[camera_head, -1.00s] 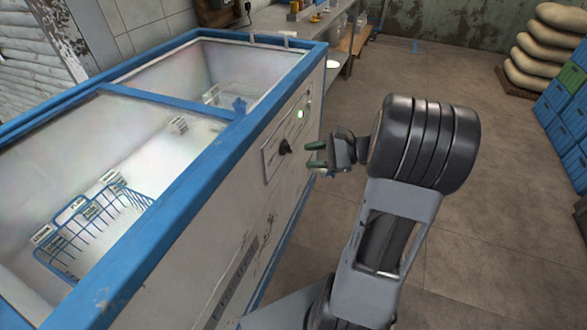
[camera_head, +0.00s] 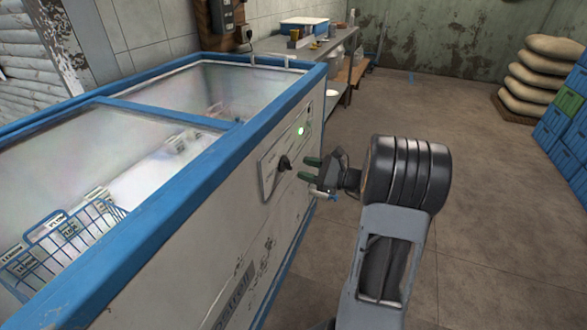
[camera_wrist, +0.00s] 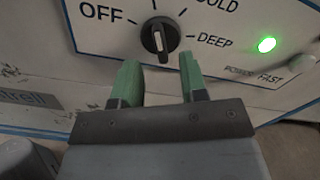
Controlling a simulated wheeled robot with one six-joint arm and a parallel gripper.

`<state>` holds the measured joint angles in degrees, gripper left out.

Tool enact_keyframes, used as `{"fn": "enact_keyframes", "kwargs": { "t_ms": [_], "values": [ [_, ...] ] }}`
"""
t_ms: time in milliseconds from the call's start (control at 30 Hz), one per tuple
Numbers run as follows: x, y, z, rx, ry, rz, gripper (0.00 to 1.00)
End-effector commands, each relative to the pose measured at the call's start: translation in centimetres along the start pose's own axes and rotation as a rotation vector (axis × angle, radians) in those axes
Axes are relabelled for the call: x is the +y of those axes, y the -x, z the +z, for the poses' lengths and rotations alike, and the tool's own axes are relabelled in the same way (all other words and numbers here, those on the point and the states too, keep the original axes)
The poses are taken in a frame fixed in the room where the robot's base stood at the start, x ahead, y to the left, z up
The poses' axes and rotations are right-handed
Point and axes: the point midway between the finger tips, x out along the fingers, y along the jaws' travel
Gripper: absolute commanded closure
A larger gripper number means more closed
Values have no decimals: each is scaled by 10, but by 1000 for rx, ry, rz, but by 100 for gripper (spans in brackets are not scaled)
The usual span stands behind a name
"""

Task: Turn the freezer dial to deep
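The freezer dial (camera_wrist: 160,38) is a black knob on a white panel, with its bar standing roughly upright in the wrist view. The labels OFF (camera_wrist: 101,12) and DEEP (camera_wrist: 215,41) lie to its left and right, with COLD at the upper right. In the head view the dial (camera_head: 284,163) is on the chest freezer's (camera_head: 225,215) side. My gripper (camera_wrist: 158,65) is open, its two green fingers apart and pointing at the panel, just below the dial in the wrist view. In the head view my gripper (camera_head: 304,169) is just right of the dial, with nothing between its fingers.
A green light (camera_wrist: 267,44) glows on the panel right of the dial. A wire basket (camera_head: 62,245) with labelled packs is inside the freezer. A counter (camera_head: 290,45) stands beyond it. Sacks (camera_head: 535,75) and blue crates (camera_head: 565,120) are at the right. The floor between is clear.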

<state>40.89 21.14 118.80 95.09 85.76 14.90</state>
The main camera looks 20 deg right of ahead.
Motion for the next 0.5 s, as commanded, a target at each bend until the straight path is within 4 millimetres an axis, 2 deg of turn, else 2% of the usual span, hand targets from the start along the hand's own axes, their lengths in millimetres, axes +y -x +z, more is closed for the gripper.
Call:
{"fn": "enact_keyframes", "kwargs": {
  "t_ms": [33,200,500],
  "values": [
    [2,-9,-1,-2,2,4,61],
    [1,-31,-1,-2,2,3,61],
    [0,-46,0,0,0,0,61]
  ]
}}
